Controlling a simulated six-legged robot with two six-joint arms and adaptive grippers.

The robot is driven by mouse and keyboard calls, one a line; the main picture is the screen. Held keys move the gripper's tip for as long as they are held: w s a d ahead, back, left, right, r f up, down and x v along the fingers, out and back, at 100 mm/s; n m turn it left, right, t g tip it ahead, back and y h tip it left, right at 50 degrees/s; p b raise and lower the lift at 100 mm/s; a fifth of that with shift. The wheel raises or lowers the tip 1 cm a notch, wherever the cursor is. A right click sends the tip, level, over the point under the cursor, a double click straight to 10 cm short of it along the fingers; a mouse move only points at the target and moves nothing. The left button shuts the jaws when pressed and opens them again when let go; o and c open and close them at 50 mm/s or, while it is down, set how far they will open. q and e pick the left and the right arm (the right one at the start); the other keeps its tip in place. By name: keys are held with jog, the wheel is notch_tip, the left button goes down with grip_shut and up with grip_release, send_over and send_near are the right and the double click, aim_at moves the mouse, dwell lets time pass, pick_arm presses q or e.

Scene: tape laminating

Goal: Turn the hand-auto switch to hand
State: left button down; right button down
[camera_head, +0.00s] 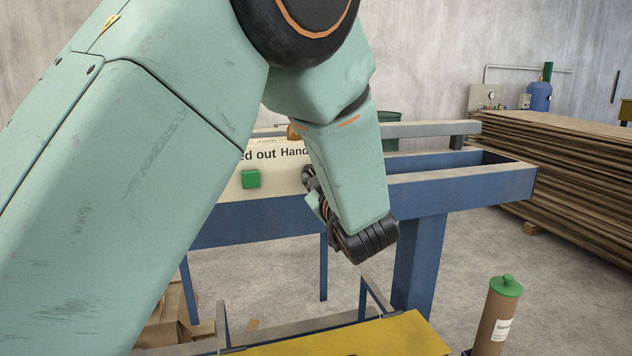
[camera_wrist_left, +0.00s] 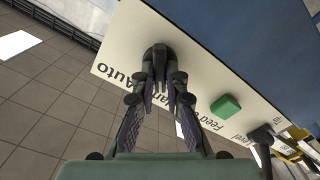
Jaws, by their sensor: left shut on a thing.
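In the left wrist view, the panel (camera_wrist_left: 122,42) carries the words "Hand" and "Auto" around a dark hand-auto switch (camera_wrist_left: 160,54). My left gripper (camera_wrist_left: 162,82) is shut on this switch, one finger on either side. In the head view, my left gripper (camera_head: 312,184) is at the panel, mostly hidden behind my forearm, and the switch is hidden. The switch's exact setting is hard to tell. My right gripper is in neither view.
A green button (camera_head: 250,179) sits on the panel left of my gripper; it also shows in the wrist view (camera_wrist_left: 225,106). A yellow surface (camera_head: 350,338) and a brown cylinder with a green cap (camera_head: 498,320) are in front. Stacked boards (camera_head: 560,165) stand at right.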

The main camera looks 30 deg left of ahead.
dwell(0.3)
pick_arm(q)
jog(key=c, duration=1.4)
grip_release()
jog(key=shift+r, duration=0.1)
notch_tip(320, 180, up, 10)
jog(key=shift+f, duration=0.1)
